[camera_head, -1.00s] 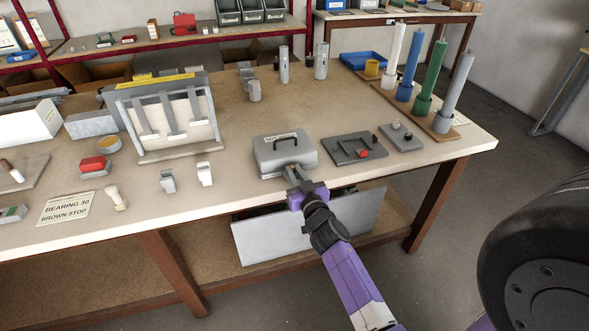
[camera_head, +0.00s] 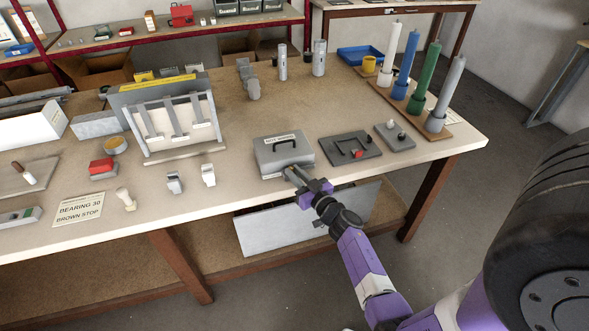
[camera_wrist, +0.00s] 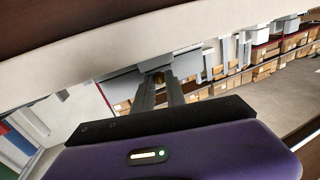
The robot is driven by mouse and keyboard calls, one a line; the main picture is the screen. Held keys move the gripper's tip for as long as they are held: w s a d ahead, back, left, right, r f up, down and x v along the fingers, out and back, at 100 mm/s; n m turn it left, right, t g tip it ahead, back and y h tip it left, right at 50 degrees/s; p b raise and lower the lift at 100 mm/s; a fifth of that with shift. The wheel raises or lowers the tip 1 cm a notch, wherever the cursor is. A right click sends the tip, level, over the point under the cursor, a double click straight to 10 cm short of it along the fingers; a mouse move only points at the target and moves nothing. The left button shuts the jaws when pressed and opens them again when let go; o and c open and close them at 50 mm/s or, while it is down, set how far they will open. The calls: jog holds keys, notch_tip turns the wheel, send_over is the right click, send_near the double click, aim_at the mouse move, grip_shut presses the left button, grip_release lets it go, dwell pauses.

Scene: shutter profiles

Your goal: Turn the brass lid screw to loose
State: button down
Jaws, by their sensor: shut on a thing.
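The grey box (camera_head: 272,160) with a black handle on its lid stands near the front edge of the bench. My gripper (camera_head: 290,173) reaches in from the front right, with its fingertips at the box's front face. In the wrist view the two fingers (camera_wrist: 160,80) are close together against the box, their tips around the small brass lid screw (camera_wrist: 158,77). Only a bit of brass shows between the tips; the fingers hide the rest. In the head view the screw is hidden behind the gripper. The lid looks down.
A dark plate with a red part (camera_head: 352,153) and a smaller grey plate (camera_head: 394,136) lie right of the box. A pale panel (camera_head: 270,232) leans below.

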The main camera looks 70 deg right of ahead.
jog(key=shift+s+d+n+t+y, duration=0.15)
jog(key=shift+n+t+y, duration=0.25)
jog(key=shift+n+y, duration=0.25)
jog(key=shift+w+d+n+t+y, duration=0.15)
jog(key=shift+n+t+y, duration=0.3)
jog(key=shift+y, duration=0.4)
jog(key=shift+s+n+t+y, duration=0.15)
jog(key=shift+n+t+y, duration=0.2)
jog(key=shift+n+y, duration=0.4)
jog(key=shift+y+b, duration=0.3)
jog(key=shift+y, duration=0.15)
jog(key=c, duration=1.4)
grip_release()
jog(key=shift+d, duration=0.1)
jog(key=shift+o, duration=0.2)
jog(key=shift+h, duration=0.3)
